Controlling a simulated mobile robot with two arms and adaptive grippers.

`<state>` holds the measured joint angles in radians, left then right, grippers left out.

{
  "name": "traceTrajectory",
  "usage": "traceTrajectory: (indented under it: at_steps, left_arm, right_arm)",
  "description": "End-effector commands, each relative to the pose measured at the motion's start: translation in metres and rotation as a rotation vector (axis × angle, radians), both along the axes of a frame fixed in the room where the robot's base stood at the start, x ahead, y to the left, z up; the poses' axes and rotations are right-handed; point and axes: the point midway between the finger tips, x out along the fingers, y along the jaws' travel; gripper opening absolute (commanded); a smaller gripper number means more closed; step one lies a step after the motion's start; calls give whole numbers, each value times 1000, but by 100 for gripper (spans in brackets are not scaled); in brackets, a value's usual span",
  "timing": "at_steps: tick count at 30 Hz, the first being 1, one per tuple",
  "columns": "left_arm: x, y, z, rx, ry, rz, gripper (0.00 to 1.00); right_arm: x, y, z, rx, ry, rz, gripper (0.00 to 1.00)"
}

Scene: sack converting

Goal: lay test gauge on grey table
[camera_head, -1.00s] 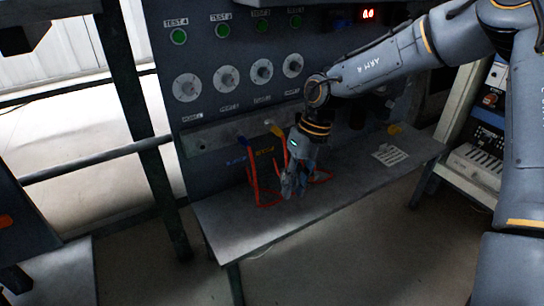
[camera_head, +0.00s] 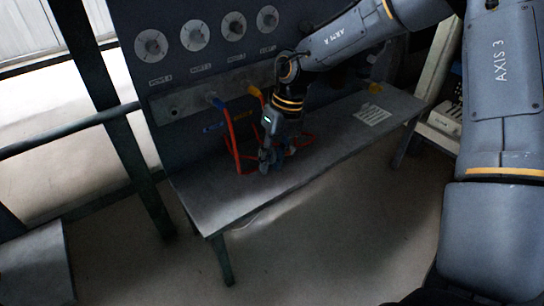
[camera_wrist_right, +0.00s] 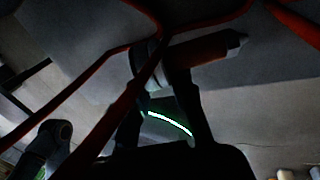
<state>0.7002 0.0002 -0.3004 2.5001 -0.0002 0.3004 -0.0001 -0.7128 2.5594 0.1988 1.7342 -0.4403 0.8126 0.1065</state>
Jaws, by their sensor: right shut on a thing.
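My right gripper (camera_head: 268,160) is low over the grey table (camera_head: 210,205), close to its top. In the right wrist view its fingers (camera_wrist_right: 168,95) are shut on a dark reddish cylinder with a pale tapered tip (camera_wrist_right: 212,46), which I take for the test gauge. The cylinder lies across the fingers, tip to the right. In the head view the gripper mostly hides it, and I cannot tell whether it touches the table. My left gripper is not in view.
Red leads (camera_head: 231,140) hang from the panel beside the gripper, below blue and yellow plugs (camera_head: 254,91). A paper sheet (camera_head: 372,114) lies on the table's right part. The table's near left part is bare. The dial panel (camera_head: 200,60) stands behind.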

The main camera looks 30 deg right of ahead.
Motion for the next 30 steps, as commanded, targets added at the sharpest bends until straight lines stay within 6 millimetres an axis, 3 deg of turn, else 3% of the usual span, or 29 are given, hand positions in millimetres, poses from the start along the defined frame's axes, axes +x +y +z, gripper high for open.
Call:
traceTrajectory:
  at_steps: [10,11,15,25,30]
  left_arm:
    - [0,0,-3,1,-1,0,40]
    - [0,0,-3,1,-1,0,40]
    - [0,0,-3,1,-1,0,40]
    - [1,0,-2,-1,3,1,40]
    - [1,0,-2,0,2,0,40]
  right_arm:
    - [0,0,-4,0,0,1,0]
    - [0,0,-4,0,0,1,25]
    - [0,0,-4,0,0,1,50]
    - [0,0,-2,0,-1,1,50]
    - [1,0,21,0,-4,1,50]
